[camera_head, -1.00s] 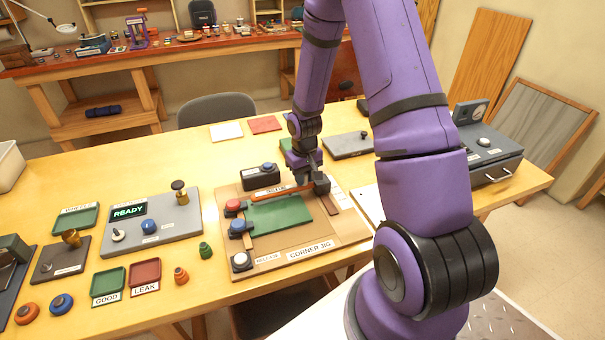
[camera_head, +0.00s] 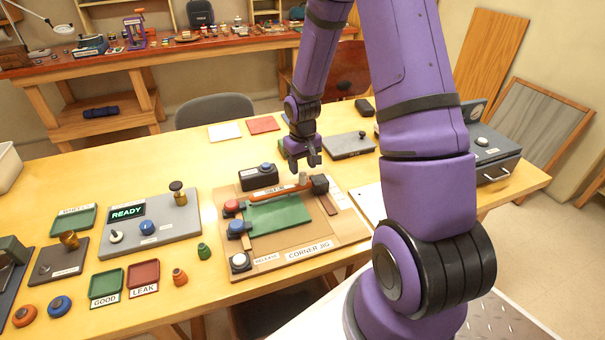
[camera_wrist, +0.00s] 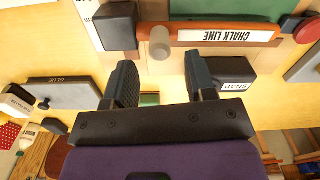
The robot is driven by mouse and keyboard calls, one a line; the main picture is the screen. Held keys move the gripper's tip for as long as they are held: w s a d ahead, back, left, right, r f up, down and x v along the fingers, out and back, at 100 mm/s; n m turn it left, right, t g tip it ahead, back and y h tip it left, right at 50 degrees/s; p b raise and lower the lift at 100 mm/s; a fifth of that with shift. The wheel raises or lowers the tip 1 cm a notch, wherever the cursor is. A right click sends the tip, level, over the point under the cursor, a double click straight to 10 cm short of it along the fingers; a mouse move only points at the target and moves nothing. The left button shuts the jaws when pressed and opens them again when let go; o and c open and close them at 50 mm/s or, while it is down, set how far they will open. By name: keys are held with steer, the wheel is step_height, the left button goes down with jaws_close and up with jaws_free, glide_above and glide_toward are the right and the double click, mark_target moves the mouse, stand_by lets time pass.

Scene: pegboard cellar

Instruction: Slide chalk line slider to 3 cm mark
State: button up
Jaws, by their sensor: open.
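The chalk line slider is an orange bar (camera_head: 272,191) labelled CHALK LINE on the corner jig (camera_head: 335,238). It lies along the back edge of a green plate (camera_head: 280,214). A pale round knob (camera_head: 302,179) stands at its right end, close to a dark block (camera_head: 320,185). The wrist view shows the orange bar (camera_wrist: 215,36), the knob (camera_wrist: 160,43) and the dark block (camera_wrist: 116,26) beside it. My gripper (camera_head: 303,163) is open and empty, above and behind the knob. In the wrist view my gripper (camera_wrist: 158,75) has its fingers apart, with the knob beyond their tips.
A black SNAP box (camera_head: 259,177) with a blue button stands behind the bar. Red (camera_head: 232,207) and blue (camera_head: 237,227) knobs sit at the jig's left. A white marked strip (camera_wrist: 88,22) lies past the dark block. The grey GLUE plate (camera_head: 349,146) is at the back right.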

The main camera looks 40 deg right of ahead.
steer(key=shift+r, duration=3.05)
steer(key=s+a+r+t+h, duration=0.1)
steer(key=s+a+r, duration=0.25)
steer(key=r, duration=0.55)
steer(key=s+a+r+t, duration=0.1)
steer(key=s+a+r, duration=0.3)
steer(key=r, duration=0.5)
steer(key=s+a+r+t, duration=0.1)
steer(key=s+r, duration=0.3)
steer(key=s, duration=0.4)
steer(key=s+a+r+n+t+y, duration=0.1)
steer(key=s+a+r, duration=0.3)
steer(key=s, duration=0.4)
steer(key=shift+s+r+t, duration=0.35)
steer(key=shift+r+t, duration=0.25)
steer(key=shift+r, duration=0.2)
steer(key=shift+c, duration=0.3)
